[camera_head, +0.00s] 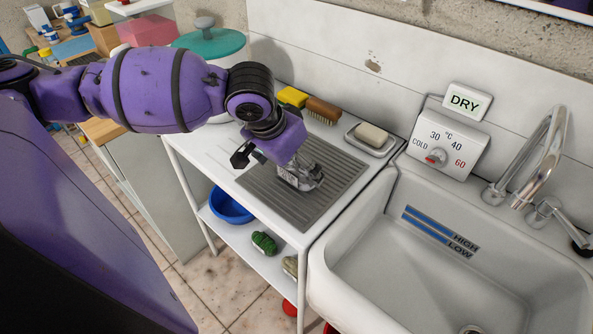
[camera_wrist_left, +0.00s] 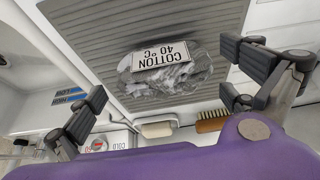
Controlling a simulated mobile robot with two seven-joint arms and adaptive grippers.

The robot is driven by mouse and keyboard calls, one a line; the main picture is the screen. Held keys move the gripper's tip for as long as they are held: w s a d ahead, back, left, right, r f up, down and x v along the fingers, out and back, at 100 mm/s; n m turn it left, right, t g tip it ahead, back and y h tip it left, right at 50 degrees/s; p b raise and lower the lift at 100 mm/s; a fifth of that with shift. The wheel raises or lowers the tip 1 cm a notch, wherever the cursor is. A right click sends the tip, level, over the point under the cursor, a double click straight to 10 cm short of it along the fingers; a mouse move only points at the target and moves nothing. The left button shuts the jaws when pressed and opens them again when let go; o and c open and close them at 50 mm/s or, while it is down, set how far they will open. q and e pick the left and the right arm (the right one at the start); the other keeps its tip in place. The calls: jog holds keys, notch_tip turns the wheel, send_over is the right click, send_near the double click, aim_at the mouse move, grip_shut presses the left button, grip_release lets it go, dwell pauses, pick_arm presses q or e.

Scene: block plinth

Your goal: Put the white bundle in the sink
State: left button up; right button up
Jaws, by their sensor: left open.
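The white bundle (camera_head: 303,177) lies on the grey ribbed mat of the counter, partly hidden behind my gripper. In the left wrist view the bundle (camera_wrist_left: 170,75) looks white and grey, in a clear crinkled wrap, with a tag reading COTTON 40 °C. My left gripper (camera_head: 266,163) hangs over the mat beside the bundle. In the left wrist view its fingers (camera_wrist_left: 165,85) are spread apart, with the bundle showing between and beyond them. The white sink (camera_head: 375,275) is right of the counter; its visible basin holds nothing.
A yellow sponge (camera_head: 292,97), a brush (camera_head: 323,110) and a soap dish (camera_head: 357,144) line the back. A dial panel (camera_head: 447,144), DRY sign (camera_head: 465,102) and faucet (camera_head: 545,160) edge the sink. A blue bowl (camera_head: 231,205) and green bundle (camera_head: 264,243) sit below.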

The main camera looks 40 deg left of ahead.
pick_arm(q)
jog(key=shift+x, duration=0.8)
jog(key=shift+r, duration=0.1)
jog(key=c, duration=1.3)
